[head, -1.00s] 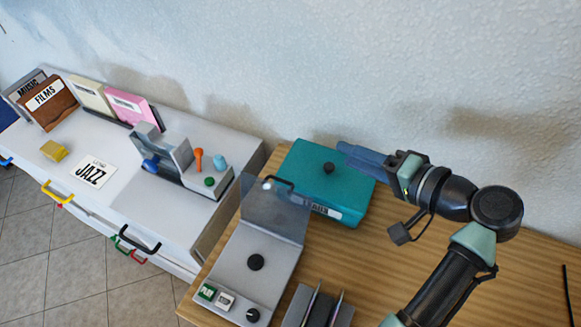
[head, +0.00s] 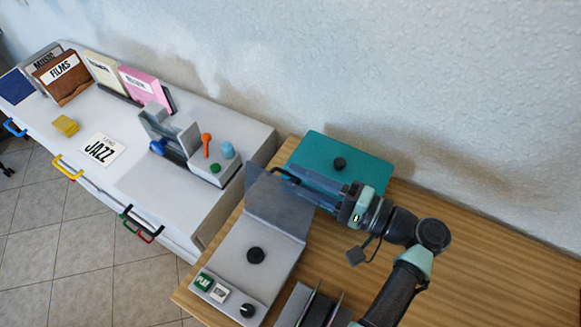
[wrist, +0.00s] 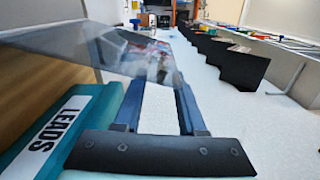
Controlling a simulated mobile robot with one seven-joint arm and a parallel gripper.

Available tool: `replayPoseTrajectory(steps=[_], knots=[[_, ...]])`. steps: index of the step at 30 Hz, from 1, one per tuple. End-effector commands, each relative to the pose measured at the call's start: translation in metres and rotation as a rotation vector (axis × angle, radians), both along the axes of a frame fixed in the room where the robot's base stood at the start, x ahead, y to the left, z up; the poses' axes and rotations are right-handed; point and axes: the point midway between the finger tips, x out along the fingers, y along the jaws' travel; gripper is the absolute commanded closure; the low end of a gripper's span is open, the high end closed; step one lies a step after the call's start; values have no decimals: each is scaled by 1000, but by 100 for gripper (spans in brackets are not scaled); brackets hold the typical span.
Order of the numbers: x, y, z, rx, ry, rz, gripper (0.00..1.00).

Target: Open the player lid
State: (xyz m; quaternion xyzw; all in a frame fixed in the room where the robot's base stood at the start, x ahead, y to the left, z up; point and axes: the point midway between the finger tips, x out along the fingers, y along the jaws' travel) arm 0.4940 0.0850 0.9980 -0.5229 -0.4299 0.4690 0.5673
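The grey player (head: 232,255) stands on the wooden table with a black knob in its middle. Its translucent grey lid (head: 277,202) is raised and tilted up at the far end, with a dark handle (head: 284,174) at its top edge. My gripper (head: 300,178) is beside the upper part of the lid, its fingers pointing left near the handle. In the wrist view the two blue fingers (wrist: 158,105) are apart with nothing seen held between them. The lid (wrist: 100,48) crosses the upper left there, close to the left finger. I cannot tell whether they touch.
A teal LEADS box (head: 345,160) with a black knob lies behind the lid, under my gripper; its label (wrist: 50,130) shows in the wrist view. A dark disc rack (head: 312,308) stands right of the player. A white cabinet (head: 130,190) is at left. The table's right side is clear.

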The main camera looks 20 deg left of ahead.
Motion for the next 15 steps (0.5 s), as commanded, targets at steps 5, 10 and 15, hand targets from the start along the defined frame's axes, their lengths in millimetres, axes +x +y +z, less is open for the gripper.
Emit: replayPoseTrajectory(steps=[5,10,15], knots=[[4,20,0,0,0,2,60],[5,26,0,0,0,0,60],[5,26,-1,-1,0,-1,60]])
